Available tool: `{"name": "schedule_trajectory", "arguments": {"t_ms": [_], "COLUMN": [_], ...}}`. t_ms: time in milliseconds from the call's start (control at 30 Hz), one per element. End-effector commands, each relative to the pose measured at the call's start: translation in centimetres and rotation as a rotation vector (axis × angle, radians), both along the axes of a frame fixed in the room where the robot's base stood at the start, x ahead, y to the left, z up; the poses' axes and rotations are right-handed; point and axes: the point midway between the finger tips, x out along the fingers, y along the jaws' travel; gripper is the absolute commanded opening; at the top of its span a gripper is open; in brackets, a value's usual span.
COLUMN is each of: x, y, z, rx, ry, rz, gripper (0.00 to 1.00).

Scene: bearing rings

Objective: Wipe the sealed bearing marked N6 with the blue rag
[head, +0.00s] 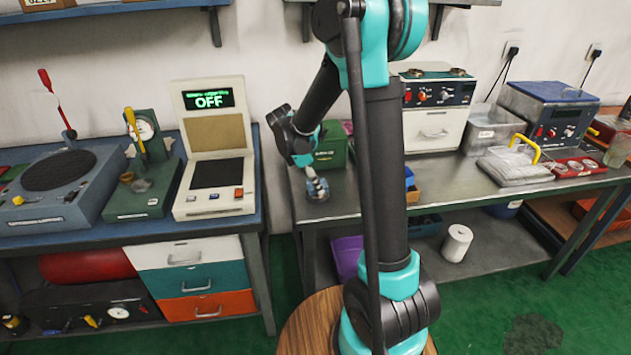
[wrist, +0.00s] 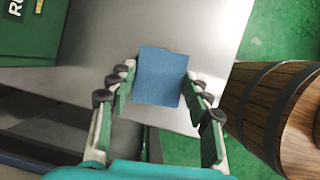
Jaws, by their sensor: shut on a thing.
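My gripper (wrist: 160,82) is shut on the blue rag (wrist: 160,77), a flat blue square between the fingers in the wrist view. It holds the rag over the grey metal bench top (wrist: 100,62), near the bench edge; the height of the rag above it is hard to tell. In the head view my gripper (head: 317,190) is low over the left end of the metal bench (head: 365,198), and the rag cannot be made out there. I cannot pick out a bearing marked N6 in either view.
A green box (head: 331,150) stands behind my gripper; its corner shows top left in the wrist view. The blue bench (head: 262,190) with a machine (head: 213,150) reading OFF is on the left. A red plate with round metal parts (head: 578,168) lies far right.

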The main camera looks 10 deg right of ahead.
Motion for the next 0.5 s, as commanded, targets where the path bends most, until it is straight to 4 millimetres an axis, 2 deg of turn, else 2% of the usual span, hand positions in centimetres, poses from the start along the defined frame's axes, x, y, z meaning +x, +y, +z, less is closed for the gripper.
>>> {"name": "schedule_trajectory", "arguments": {"t_ms": [500], "x": [-0.3], "y": [1.5], "z": [0.2], "rx": [0.000], "ry": [0.000], "rz": [0.001], "gripper": [0.26]}}
